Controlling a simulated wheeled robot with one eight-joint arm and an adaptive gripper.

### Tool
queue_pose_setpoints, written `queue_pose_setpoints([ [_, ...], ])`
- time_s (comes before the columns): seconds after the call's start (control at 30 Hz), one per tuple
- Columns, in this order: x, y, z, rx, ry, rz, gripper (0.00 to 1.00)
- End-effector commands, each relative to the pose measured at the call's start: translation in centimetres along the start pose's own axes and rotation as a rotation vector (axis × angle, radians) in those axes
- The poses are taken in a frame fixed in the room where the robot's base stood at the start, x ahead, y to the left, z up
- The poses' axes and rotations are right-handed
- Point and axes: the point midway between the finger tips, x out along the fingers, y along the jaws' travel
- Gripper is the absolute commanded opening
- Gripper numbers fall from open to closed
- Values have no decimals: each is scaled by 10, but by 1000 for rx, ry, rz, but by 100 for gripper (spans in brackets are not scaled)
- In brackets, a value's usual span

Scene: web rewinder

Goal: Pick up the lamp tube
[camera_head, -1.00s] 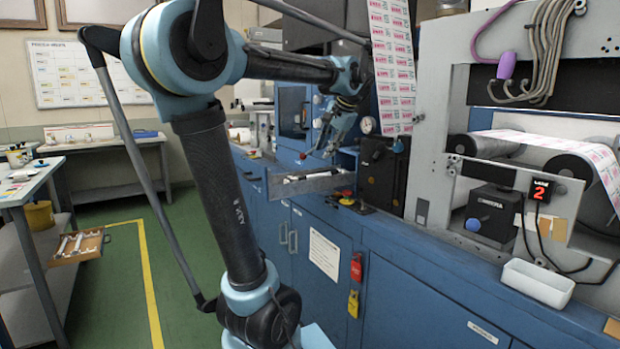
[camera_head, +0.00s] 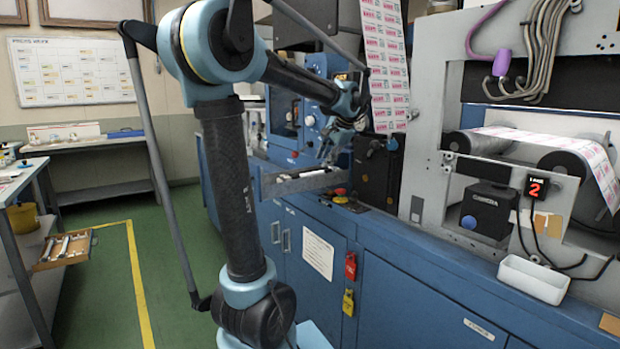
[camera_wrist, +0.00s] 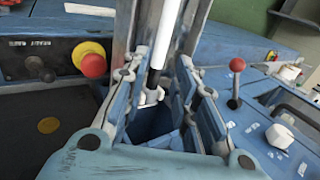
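The lamp tube (camera_wrist: 167,32) is a thin white rod in the wrist view. It runs from the top edge down to a pale, metallic-looking end fitting (camera_wrist: 152,95). My gripper (camera_wrist: 157,78) is open, with one blue-grey finger on each side of the tube's lower end. I cannot tell whether either finger touches it, or how deep it lies between them. In the head view my gripper (camera_head: 328,160) points down just above the open metal tray (camera_head: 286,189) on the blue machine. Pale contents show in the tray, but the tube cannot be made out there.
A red knob with a yellow collar (camera_wrist: 92,60) and a red-topped lever (camera_wrist: 236,66) stand close by. A black box (camera_head: 378,172) and the hanging printed web (camera_head: 388,70) are right of my gripper.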

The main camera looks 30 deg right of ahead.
Motion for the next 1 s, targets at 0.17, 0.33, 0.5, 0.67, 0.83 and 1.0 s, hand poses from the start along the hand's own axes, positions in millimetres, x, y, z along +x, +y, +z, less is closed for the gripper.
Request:
queue_pose_setpoints([
  [0.17,16,0,0,1,-1,0,26],
  [0.33,26,0,2,-1,-2,0,26],
  [0.5,49,-1,7,-1,-1,-1,26],
  [0.67,66,-1,6,0,-1,0,26],
  [0.83,70,0,6,1,0,0,26],
  [1.0,70,0,6,2,0,0,22],
])
